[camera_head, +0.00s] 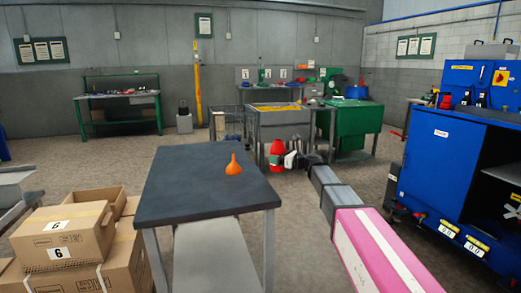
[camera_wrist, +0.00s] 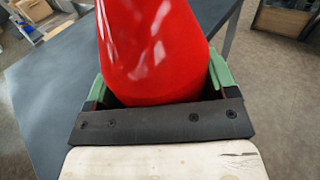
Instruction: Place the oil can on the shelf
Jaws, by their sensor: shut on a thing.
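The red oil can (camera_head: 277,150) is in my gripper (camera_head: 286,158), just off the right edge of the dark-topped table (camera_head: 190,192). In the wrist view the oil can (camera_wrist: 155,45) fills the space between the two green fingers of my gripper (camera_wrist: 158,82), which is shut on it. Its lower part is hidden behind the dark gripper bar. In the head view it looks upright. The table has a pale lower shelf (camera_head: 215,255). A blue cabinet (camera_head: 440,160) with an open, dark inside stands at the right. I cannot tell which shelf is meant.
An orange funnel (camera_head: 233,167) stands on the table. Cardboard boxes (camera_head: 62,235) are stacked at its left. The floor between table and cabinet is open.

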